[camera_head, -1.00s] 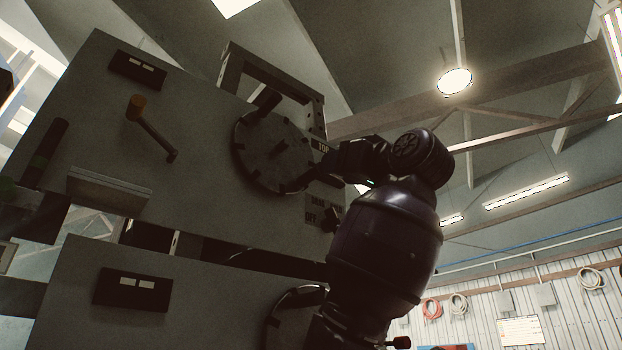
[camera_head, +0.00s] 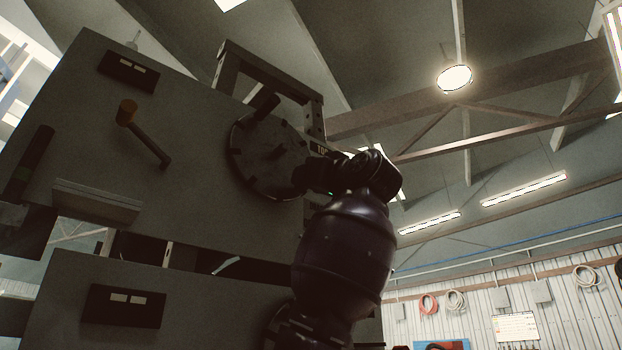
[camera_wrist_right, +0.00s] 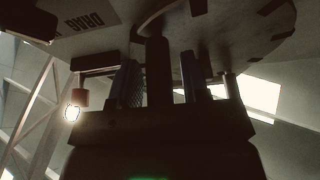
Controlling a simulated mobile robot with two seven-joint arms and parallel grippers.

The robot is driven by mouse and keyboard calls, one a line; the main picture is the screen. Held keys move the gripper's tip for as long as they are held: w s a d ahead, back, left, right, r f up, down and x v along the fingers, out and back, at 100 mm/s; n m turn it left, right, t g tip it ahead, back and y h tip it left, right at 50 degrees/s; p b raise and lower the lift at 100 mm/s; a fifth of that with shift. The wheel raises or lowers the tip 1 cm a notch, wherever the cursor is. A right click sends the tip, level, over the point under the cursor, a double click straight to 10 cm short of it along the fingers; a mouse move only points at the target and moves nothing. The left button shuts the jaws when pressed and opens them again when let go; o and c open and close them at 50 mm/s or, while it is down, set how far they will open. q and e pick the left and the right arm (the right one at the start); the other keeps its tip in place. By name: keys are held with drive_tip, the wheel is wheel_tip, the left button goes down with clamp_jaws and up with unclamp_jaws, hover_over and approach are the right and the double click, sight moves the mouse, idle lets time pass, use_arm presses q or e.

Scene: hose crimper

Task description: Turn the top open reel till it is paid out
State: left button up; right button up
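The top reel (camera_head: 262,155) is a dark round disc with notches along its rim, on the upper grey panel. A thick dark handle (camera_head: 264,104) sticks out near its upper edge. My right gripper (camera_head: 306,178) is at the disc's lower right edge, and my arm hides that part. In the right wrist view, the disc's underside (camera_wrist_right: 235,45) spans the top. A dark post (camera_wrist_right: 157,70) stands between the fingers of my right gripper (camera_wrist_right: 160,85). A narrow gap shows beside the post, so the fingers look open around it. My left gripper is out of view.
A dark metal frame (camera_head: 228,70) rises behind the panel. A lever with an orange end (camera_head: 145,132) and a ledge (camera_head: 97,203) are to the left. A second panel (camera_head: 205,300) sits below. Open room lies to the right.

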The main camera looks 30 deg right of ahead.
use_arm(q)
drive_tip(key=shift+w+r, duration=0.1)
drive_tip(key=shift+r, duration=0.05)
use_arm(e)
drive_tip(key=c, duration=0.7)
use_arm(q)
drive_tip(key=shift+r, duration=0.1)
use_arm(e)
clamp_jaws()
